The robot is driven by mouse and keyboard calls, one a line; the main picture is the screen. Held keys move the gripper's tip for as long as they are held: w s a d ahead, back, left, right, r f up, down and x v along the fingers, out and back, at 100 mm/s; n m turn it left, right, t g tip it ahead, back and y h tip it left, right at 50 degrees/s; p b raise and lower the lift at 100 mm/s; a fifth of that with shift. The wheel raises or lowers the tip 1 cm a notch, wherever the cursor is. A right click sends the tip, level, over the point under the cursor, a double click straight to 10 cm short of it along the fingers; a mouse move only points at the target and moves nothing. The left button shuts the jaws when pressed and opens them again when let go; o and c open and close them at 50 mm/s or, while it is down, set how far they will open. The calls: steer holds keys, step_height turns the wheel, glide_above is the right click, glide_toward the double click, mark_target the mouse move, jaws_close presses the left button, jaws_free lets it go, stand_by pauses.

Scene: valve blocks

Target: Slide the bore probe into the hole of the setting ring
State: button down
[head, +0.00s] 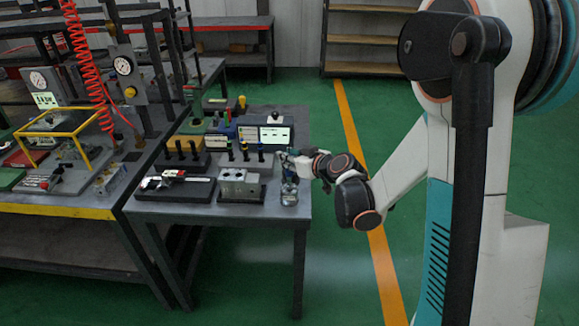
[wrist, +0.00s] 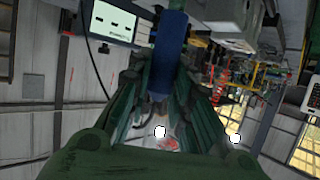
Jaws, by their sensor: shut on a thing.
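My gripper (head: 290,160) is over the right side of the small dark table in the head view. In the wrist view my gripper (wrist: 160,92) has its fingers closed on either side of a blue, upright-looking piece, which I take to be the bore probe (wrist: 170,45). A dark cable runs near it. The probe's tip is not clear in either view. A small shiny metal piece (head: 289,193) stands at the table's right front, just below my gripper; I cannot tell if it is the setting ring. Any contact between them is too small to make out.
A grey metal block (head: 240,184) with holes sits left of my gripper. A caliper (head: 172,183) lies farther left. Black posts and a lit readout box (head: 266,135) stand behind. A yellow-framed bench (head: 60,205) is at the left. Green floor is free to the right.

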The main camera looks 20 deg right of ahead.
steer(key=shift+f, duration=0.95)
steer(key=shift+f+b, duration=0.2)
steer(key=shift+b, duration=0.2)
steer(key=c, duration=1.4)
jaws_free()
steer(key=shift+c, duration=0.2)
steer(key=shift+r, duration=0.1)
steer(key=shift+s+d+r+p, duration=0.15)
steer(key=shift+s+r+p, duration=0.1)
steer(key=shift+p, duration=0.1)
steer(key=p+v, duration=0.3)
steer(key=v, duration=0.8)
steer(key=shift+s, duration=0.15)
